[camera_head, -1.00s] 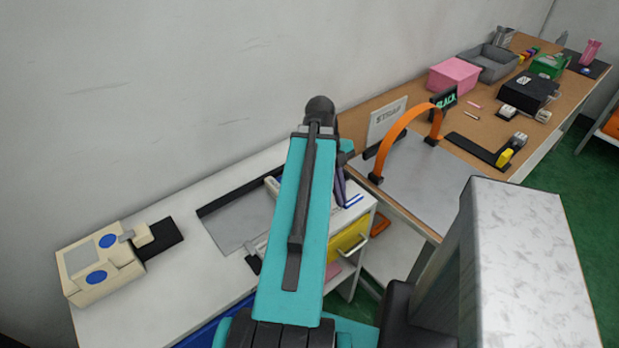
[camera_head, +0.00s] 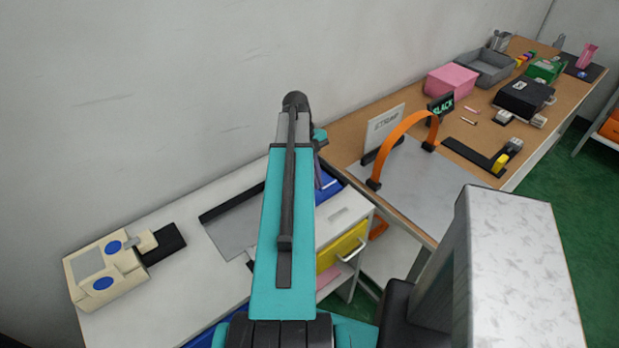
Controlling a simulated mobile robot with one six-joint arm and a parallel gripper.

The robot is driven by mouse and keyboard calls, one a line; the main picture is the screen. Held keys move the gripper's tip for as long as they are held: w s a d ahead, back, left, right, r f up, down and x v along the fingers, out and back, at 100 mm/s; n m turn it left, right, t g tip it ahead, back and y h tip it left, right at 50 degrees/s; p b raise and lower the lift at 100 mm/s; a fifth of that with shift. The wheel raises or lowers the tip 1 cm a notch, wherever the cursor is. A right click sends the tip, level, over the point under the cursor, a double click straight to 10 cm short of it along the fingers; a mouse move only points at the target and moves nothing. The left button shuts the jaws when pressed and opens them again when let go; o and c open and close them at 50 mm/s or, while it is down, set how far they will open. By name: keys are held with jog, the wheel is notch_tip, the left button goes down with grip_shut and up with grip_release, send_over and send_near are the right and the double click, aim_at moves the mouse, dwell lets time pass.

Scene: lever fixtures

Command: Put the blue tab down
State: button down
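A blue flat piece (camera_head: 327,187) shows at the right back of the white table (camera_head: 222,283), beside my arm. It may be the blue tab; its lower left part is hidden by my arm. My gripper (camera_head: 319,168) is mostly hidden behind my teal arm. Only a small teal part and a thin dark purple part of it show, just above or against the blue piece. I cannot tell whether they touch, or whether the gripper is open or holds something.
A cream box with blue discs (camera_head: 103,270) stands at the left. A grey plate with a black edge (camera_head: 232,222) lies mid-table, partly hidden. A yellow drawer (camera_head: 340,248) is below. An orange strap arch (camera_head: 404,128) and a pink box (camera_head: 452,80) stand on the wooden bench.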

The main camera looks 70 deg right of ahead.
jog(key=shift+w+d+f+p, duration=0.15)
jog(key=shift+w+d+p, duration=0.4)
jog(key=shift+w+d, duration=0.85)
jog(key=shift+w+a, duration=0.1)
jog(key=shift+a, duration=0.05)
jog(key=shift+f, duration=0.1)
jog(key=shift+f+p, duration=0.85)
jog(key=shift+f, duration=0.85)
jog(key=shift+f, duration=0.15)
jog(key=c, duration=2)
grip_release()
jog(key=shift+r, duration=0.25)
